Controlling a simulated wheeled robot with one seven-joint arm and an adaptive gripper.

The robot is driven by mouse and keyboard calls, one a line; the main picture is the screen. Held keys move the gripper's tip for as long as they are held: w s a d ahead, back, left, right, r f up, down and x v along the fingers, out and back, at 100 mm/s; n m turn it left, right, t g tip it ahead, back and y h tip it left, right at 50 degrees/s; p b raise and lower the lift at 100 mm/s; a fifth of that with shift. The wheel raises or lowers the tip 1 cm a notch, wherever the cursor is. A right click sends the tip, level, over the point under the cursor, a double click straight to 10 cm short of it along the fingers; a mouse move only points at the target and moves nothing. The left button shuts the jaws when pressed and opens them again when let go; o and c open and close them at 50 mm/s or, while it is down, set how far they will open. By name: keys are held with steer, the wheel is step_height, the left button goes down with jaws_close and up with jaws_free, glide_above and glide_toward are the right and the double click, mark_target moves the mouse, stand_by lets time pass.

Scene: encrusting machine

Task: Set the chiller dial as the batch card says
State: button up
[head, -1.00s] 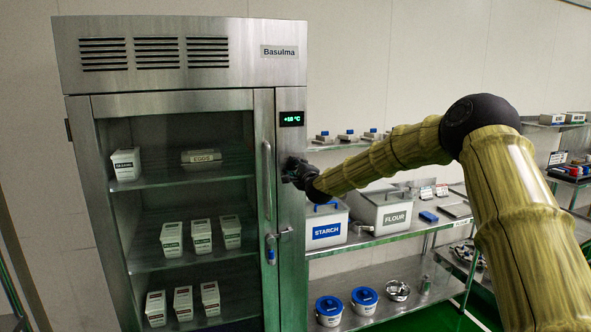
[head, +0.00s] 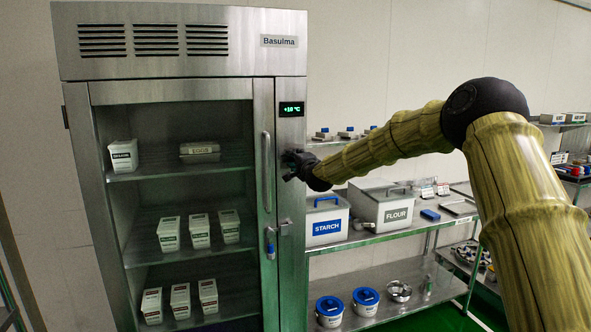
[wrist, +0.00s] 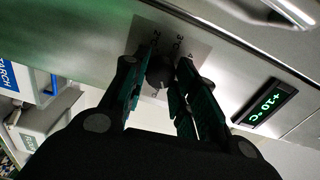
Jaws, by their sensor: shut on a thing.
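The chiller (head: 180,73) is a steel cabinet with a glass door, at the left of the head view. Its green display (head: 291,109) reads about +10 °C, and the display also shows in the wrist view (wrist: 266,106). The chiller dial (wrist: 160,72) is a small dark round knob on a pale plate with printed marks, only partly readable. My gripper (wrist: 159,82) has its fingers closed on both sides of the dial. In the head view my gripper (head: 290,166) is at the chiller's right-hand panel, below the display, and hides the dial. I see no readable batch card.
The door handle (head: 266,172) and a latch with a blue part (head: 271,250) are left of and below my gripper. Shelves to the right hold a starch bin (head: 325,229), a flour bin (head: 383,212) and blue-lidded tubs (head: 330,312).

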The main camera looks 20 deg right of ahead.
steer(key=n+b, duration=1.4)
steer(key=n, duration=1.2)
steer(key=shift+a+f+n, duration=0.1)
steer(key=shift+f+n, duration=0.05)
steer(key=shift+n, duration=0.25)
steer(key=shift+b, duration=0.3)
steer(key=o, duration=1.1)
steer(key=shift+c, duration=0.2)
steer(key=s, duration=1.2)
steer(key=shift+d, duration=0.25)
